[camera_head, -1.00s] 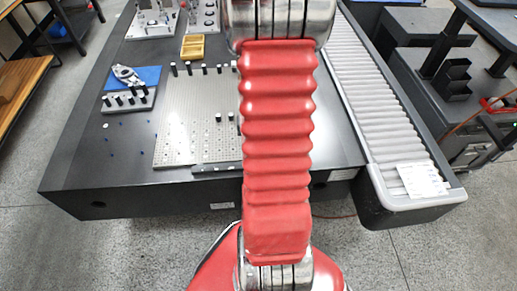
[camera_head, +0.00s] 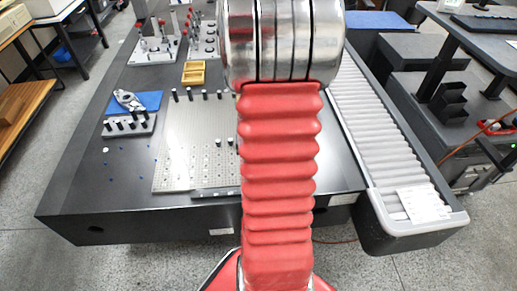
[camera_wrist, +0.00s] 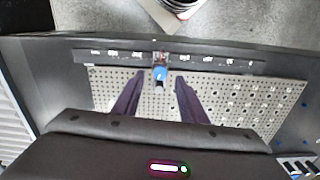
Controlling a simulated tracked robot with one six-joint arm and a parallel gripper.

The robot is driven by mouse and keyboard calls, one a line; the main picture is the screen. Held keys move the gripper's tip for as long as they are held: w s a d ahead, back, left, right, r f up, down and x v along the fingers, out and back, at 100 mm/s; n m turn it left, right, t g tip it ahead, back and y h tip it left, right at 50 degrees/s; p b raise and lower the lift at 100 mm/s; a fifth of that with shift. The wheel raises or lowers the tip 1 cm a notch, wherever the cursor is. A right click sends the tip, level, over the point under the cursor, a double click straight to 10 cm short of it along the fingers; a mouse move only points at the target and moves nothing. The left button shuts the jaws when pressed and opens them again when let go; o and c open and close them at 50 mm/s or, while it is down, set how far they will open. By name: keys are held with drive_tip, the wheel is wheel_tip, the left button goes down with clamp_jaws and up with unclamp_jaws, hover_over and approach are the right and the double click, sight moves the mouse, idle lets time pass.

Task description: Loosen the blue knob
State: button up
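The blue knob (camera_wrist: 160,74) shows in the wrist view, at the edge of the perforated plate beside a dark labelled strip (camera_wrist: 215,62). My gripper (camera_wrist: 160,82) is open, with its two dark fingers apart and nothing held between them. In the picture the knob lies between the fingertips, near their ends. I cannot tell how far the tips are above or short of it. In the head view my red arm covers the middle, and neither the gripper nor the knob shows there.
The perforated plate (camera_head: 195,150) lies on a dark table (camera_head: 90,180) with several black pegs. A blue mat (camera_head: 148,102) with a metal part, a yellow tray (camera_head: 194,73) and fixtures stand behind and left. A roller conveyor (camera_head: 375,130) runs along the right side.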

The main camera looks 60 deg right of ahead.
wheel_tip(320, 180, up, 11)
drive_tip(key=shift+f, duration=0.2)
idle(0.7)
drive_tip(key=w+a+r+n+t, duration=0.1)
drive_tip(key=a+r+n+t, duration=0.1)
drive_tip(key=a, duration=0.8)
drive_tip(key=a+r+n+t, duration=0.1)
drive_tip(key=a+r+n, duration=0.4)
drive_tip(key=a, duration=0.5)
drive_tip(key=w+a+r+n+t, duration=0.1)
drive_tip(key=a+r+n+t, duration=0.1)
drive_tip(key=a+r, duration=0.5)
drive_tip(key=a+n, duration=0.1)
drive_tip(key=a, duration=0.3)
drive_tip(key=shift+w+r+n+t, duration=0.2)
drive_tip(key=shift+w+n+t, duration=0.1)
drive_tip(key=shift+w, duration=0.05)
drive_tip(key=shift+c, duration=1)
drive_tip(key=shift+d, duration=0.15)
